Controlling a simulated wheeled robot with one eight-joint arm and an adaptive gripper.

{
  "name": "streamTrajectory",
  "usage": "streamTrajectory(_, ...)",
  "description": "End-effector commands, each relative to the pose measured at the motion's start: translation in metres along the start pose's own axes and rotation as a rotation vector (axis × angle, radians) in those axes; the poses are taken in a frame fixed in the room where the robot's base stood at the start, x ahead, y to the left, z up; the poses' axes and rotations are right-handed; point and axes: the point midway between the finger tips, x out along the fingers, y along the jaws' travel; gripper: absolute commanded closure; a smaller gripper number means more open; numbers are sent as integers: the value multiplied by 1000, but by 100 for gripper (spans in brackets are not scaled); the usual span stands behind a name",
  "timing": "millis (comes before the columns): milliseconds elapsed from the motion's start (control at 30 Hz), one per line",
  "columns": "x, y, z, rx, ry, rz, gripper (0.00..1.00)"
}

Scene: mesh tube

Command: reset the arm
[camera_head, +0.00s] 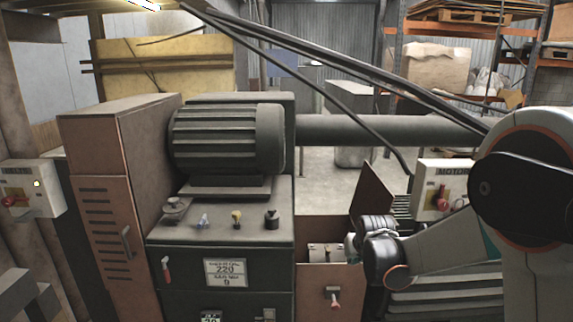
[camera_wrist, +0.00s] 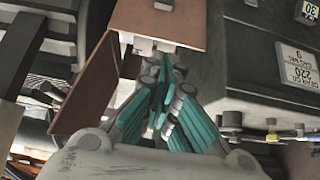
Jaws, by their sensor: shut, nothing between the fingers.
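My gripper (camera_wrist: 160,80) shows in the wrist view with its teal-lined fingers together and nothing between them. In that view its tips are in front of a brown box (camera_wrist: 165,22). In the head view my arm reaches in from the right, bent, with its wrist end near the small open brown box (camera_head: 318,285). The fingers cannot be made out clearly there.
A dark machine cabinet (camera_head: 222,245) with a large motor (camera_head: 228,138) stands left of my arm. A brown vented cabinet (camera_head: 105,235) is farther left. A raised brown lid (camera_head: 376,198) and a white switch box (camera_head: 436,180) are close to my arm. Open floor (camera_head: 330,178) shows behind.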

Motion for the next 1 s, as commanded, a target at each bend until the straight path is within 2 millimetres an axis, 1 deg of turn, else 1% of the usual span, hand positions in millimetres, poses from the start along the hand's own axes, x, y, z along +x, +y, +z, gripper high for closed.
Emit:
streamTrajectory(33, -22, 0, 2, 0, -2, 0, 100)
streamTrajectory(100, -47, 0, 5, 0, -4, 0, 100)
streamTrajectory(267, -102, 0, 17, 0, -9, 0, 100)
streamTrajectory(300, -116, 0, 21, 0, -11, 0, 100)
streamTrajectory(500, -177, 0, 49, 0, -17, 0, 100)
streamTrajectory(667, -220, 0, 79, 0, -21, 0, 100)
streamTrajectory(800, -251, 0, 109, 0, -26, 0, 100)
streamTrajectory(1000, -287, 0, 157, 0, -32, 0, 100)
